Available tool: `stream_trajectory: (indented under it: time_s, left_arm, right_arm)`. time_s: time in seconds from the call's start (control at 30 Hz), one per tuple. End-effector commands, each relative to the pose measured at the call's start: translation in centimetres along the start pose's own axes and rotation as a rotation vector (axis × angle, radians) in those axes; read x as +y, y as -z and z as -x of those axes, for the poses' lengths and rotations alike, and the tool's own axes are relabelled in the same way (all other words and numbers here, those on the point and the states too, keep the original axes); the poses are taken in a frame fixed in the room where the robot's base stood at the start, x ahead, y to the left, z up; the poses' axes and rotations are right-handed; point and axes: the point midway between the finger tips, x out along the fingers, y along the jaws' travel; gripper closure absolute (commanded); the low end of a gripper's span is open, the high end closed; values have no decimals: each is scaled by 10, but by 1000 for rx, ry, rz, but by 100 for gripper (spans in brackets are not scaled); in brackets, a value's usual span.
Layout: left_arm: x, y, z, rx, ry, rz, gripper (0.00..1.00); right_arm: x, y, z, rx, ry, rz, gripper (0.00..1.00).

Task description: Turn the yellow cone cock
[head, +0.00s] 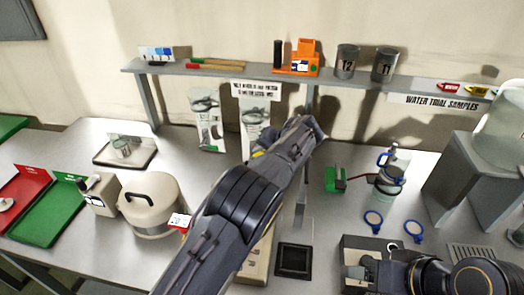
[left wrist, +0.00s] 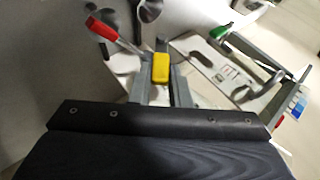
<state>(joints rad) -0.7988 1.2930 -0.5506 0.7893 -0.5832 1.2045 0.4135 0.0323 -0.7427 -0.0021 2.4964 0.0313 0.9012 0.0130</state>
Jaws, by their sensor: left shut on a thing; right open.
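The yellow cone cock (left wrist: 160,67) shows as a small yellow block in the left wrist view. My left gripper (left wrist: 160,84) is shut on it, with a grey finger on each side. In the head view a small yellow patch (head: 258,154) shows at the edge of my left arm, in front of the white panels under the shelf; the arm hides most of what lies behind it. My right gripper (head: 372,271) is low at the right in the head view, open, away from the cock and partly cut off by the frame.
A red-handled cock (left wrist: 104,31) sits close to the yellow one, and a green-handled part (left wrist: 222,26) lies further right. A shelf (head: 222,71) runs above the bench. A cream pot (head: 152,205) and a green tray (head: 48,222) stand left. A blue-topped glass vessel (head: 389,172) stands right.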

Motion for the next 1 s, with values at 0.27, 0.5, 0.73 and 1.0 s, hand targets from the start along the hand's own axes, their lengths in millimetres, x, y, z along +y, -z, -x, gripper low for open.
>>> stream_trajectory:
  time_s: [0.27, 0.5, 0.73, 1.0]
  left_arm:
    - [0, 0, 0, 0, -2, 0, 62]
    - [0, 0, 0, 0, -2, 0, 62]
    - [-12, 6, 13, 4, -3, 4, 62]
    - [-39, -9, 64, 5, -4, 2, 62]
  right_arm:
    - [0, 0, 0, 0, 0, 0, 31]
    - [0, 0, 0, 0, 0, 0, 31]
    - [1, -2, -3, 0, 0, 0, 31]
    - [8, -9, -19, 0, 0, 0, 31]
